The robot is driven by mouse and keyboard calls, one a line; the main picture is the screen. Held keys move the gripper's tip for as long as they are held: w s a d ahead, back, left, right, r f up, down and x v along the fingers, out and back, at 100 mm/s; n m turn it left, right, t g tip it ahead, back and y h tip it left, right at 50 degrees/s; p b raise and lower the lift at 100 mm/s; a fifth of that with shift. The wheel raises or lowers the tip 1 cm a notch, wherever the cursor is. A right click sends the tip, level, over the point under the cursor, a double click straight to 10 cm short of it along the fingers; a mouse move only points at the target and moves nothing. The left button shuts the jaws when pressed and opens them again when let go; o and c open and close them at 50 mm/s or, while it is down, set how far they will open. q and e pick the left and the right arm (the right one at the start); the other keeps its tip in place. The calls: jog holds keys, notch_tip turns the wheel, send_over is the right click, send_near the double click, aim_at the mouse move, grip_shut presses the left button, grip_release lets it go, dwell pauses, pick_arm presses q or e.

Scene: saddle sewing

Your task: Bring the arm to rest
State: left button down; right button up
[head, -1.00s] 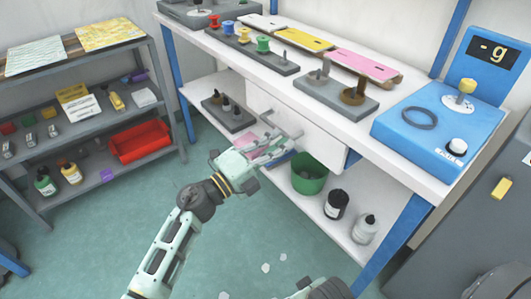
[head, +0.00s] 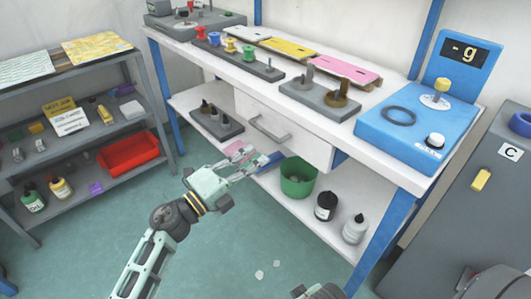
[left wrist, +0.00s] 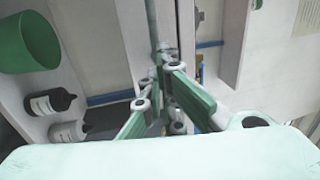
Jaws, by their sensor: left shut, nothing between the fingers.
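My left gripper (head: 248,158) is in the middle of the head view, its arm coming in from the lower left. It is shut and empty, in front of the workbench, below the grey drawer handle (head: 268,130) and apart from it in that view. The gripper's fingers (left wrist: 165,90) also show in the left wrist view, close together with nothing between them.
The white workbench (head: 240,72) carries spools, coloured plates and a blue scale (head: 410,130). Its drawer (head: 300,140) faces me. A green bin (head: 298,180) and two bottles stand on the lower shelf. A grey shelf rack stands left, a grey cabinet (head: 470,210) right. Floor between is mostly open.

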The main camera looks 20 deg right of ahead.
pick_arm(q)
jog(key=v, duration=0.8)
jog(key=shift+a+f, duration=0.2)
jog(key=shift+a, duration=0.1)
pick_arm(e)
notch_tip(320, 180, down, 3)
jog(key=shift+r, duration=0.1)
